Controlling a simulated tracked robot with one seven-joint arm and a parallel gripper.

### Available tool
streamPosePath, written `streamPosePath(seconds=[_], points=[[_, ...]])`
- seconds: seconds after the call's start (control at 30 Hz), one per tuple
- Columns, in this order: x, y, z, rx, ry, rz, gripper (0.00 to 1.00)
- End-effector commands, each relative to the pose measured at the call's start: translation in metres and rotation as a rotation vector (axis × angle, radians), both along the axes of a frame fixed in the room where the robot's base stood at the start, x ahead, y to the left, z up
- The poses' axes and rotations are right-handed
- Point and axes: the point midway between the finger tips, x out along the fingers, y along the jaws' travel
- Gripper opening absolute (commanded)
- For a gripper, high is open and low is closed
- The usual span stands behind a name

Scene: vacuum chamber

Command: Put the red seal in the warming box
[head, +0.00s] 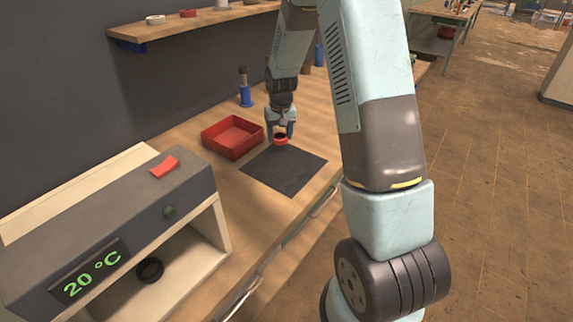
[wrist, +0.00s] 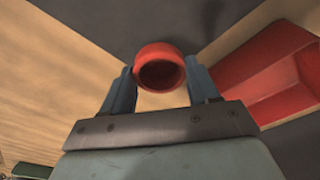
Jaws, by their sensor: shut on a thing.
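The red seal (head: 281,140) is a small red ring between the fingers of my gripper (head: 280,133), at the dark mat on the bench. In the wrist view the red seal (wrist: 160,66) shows as a round red ring with a dark hollow, and the two blue fingers of my gripper (wrist: 160,84) are shut on its sides. Whether it touches the mat is hard to tell. The warming box (head: 215,225) stands at the lower left of the head view, its front open and its display reading 20 °C. A dark ring (head: 150,270) lies inside it.
A red tray (head: 234,153) stands left of the dark mat (head: 262,178). A blue bottle-like object (head: 245,96) stands behind the tray. A wall shelf (head: 225,14) holds several rings. A red piece (head: 164,166) lies on the box top. Bench between mat and box is clear.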

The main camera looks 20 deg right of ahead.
Motion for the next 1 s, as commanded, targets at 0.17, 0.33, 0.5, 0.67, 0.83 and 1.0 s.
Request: streamPosePath(seconds=[0.17,0.33,0.5,0.67,0.83,1.0], points=[[-0.009,0.003,0.007,0.001,-0.001,0.011,0.32],[-0.043,-0.007,0.029,0.002,-0.002,0.018,0.32],[-0.093,-0.020,0.053,0.003,-0.002,0.029,0.32],[-0.140,-0.029,0.069,0.002,-0.002,0.040,0.32],[-0.180,-0.034,0.079,0.001,-0.001,0.049,0.32],[-0.201,-0.037,0.083,0.000,-0.001,0.053,0.32]])
